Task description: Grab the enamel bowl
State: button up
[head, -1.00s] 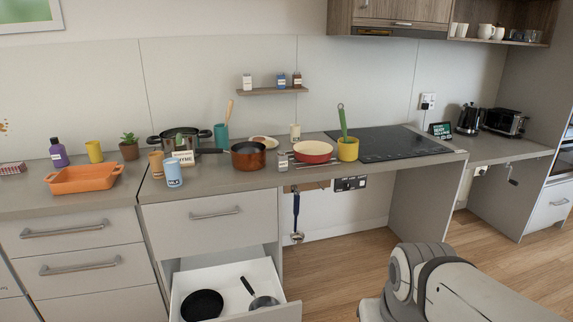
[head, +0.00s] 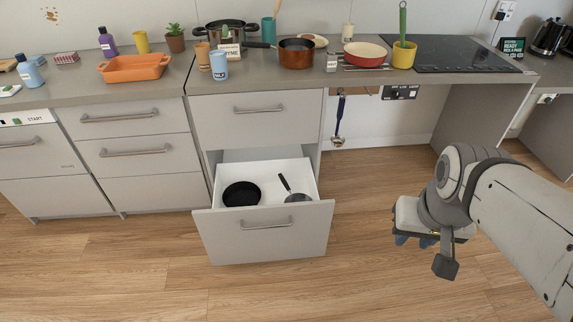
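A shallow red bowl with a cream inside (head: 366,60) is the likeliest enamel bowl. It sits on the counter just left of the black hob, between the brown-orange pot and the yellow mug. My gripper (head: 414,241) hangs over the floor in front of the counter, right of the open drawer and well below and apart from the bowl. Its bluish fingertips are partly hidden under the wrist, and I cannot tell how far apart they are. I see nothing held in it.
An open lower drawer (head: 265,245) juts out, holding a black pan (head: 241,194) and a handled pan (head: 297,197). Close around the bowl are the brown-orange pot (head: 296,57), a small labelled jar (head: 331,63) and the yellow mug with green utensil (head: 403,57). Floor in front is clear.

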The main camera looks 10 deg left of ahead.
aim_at(363, 55)
jog(key=z, duration=0.85)
jog(key=k, duration=1.25)
jog(key=z, duration=1)
jog(key=i, duration=0.55)
jog(key=u, duration=0.45)
jog(key=i, duration=1.85)
jog(key=u, duration=0.75)
jog(key=i, duration=1.85)
jog(key=u, duration=1.5)
jog(key=i, duration=1.15)
jog(key=u, duration=0.9)
